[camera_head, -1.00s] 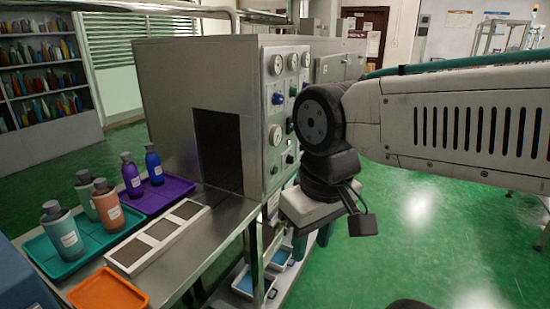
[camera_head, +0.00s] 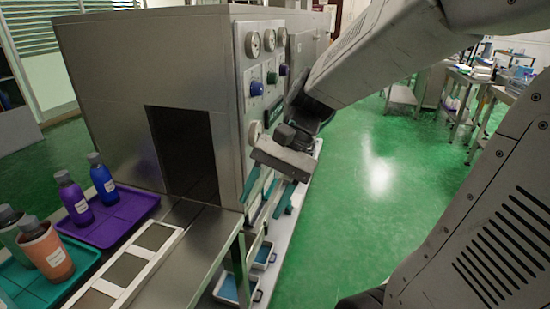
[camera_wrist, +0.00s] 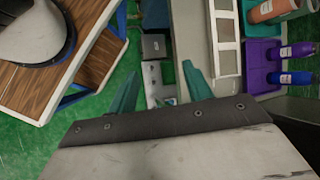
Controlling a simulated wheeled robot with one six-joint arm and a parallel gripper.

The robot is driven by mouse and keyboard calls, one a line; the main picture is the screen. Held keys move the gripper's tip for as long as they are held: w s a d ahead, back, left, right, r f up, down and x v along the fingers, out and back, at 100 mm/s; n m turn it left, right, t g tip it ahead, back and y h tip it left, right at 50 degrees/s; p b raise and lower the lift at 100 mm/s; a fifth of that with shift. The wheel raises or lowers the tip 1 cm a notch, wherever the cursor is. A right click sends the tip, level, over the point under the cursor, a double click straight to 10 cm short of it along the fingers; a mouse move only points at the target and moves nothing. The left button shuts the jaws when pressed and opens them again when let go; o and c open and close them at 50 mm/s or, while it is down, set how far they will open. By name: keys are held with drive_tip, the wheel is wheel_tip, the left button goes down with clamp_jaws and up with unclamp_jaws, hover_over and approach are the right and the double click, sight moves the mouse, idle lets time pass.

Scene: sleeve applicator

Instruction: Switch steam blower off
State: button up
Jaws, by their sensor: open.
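The steam machine is a large grey metal box (camera_head: 110,90) with a dark rectangular opening facing the bottles. Its control panel (camera_head: 244,75) on the right side carries round gauges (camera_head: 252,44), a blue knob (camera_head: 256,88), a green knob (camera_head: 272,77) and a purple-blue knob (camera_head: 283,69). I cannot tell which control is the blower's switch. My gripper (camera_head: 268,211) hangs in front of the lower panel, teal fingers pointing down. My arm and wrist hide part of the panel. In the wrist view the open fingers (camera_wrist: 158,84) are apart with nothing between them.
Below the opening, a steel table bears a white frame (camera_head: 125,270), a purple tray (camera_head: 140,207) and a teal tray (camera_head: 85,258) with bottles. Blue-bottomed trays (camera_head: 232,290) sit on a low shelf. Green floor on the right is open. The wrist view shows a wooden-topped table (camera_wrist: 30,80).

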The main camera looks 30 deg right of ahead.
drive_tip(key=w+d+f+m+t+y, duration=0.25)
drive_tip(key=w+d+m, duration=0.2)
drive_tip(key=w, duration=0.25)
drive_tip(key=w+d+f+m+t+y, duration=0.1)
drive_tip(key=w+d+m+t+y, duration=0.25)
drive_tip(key=w+m, duration=0.25)
drive_tip(key=w+d+f+m+t+h, duration=0.1)
drive_tip(key=w+d+f+m+t, duration=0.1)
drive_tip(key=d+f+m+t, duration=0.3)
drive_tip(key=w+d+m+t, duration=0.1)
drive_tip(key=w+d+m, duration=0.1)
drive_tip(key=d, duration=0.5)
drive_tip(key=w+d+f+m+t+h, duration=0.1)
drive_tip(key=w+d+f+m+t, duration=0.1)
drive_tip(key=d+f+m+t, duration=0.3)
drive_tip(key=w+a+r+n+g, duration=0.1)
drive_tip(key=w+a, duration=0.2)
drive_tip(key=w, duration=0.3)
drive_tip(key=shift+w+a+r+g, duration=0.2)
drive_tip(key=shift+r+g, duration=0.2)
drive_tip(key=c, duration=1)
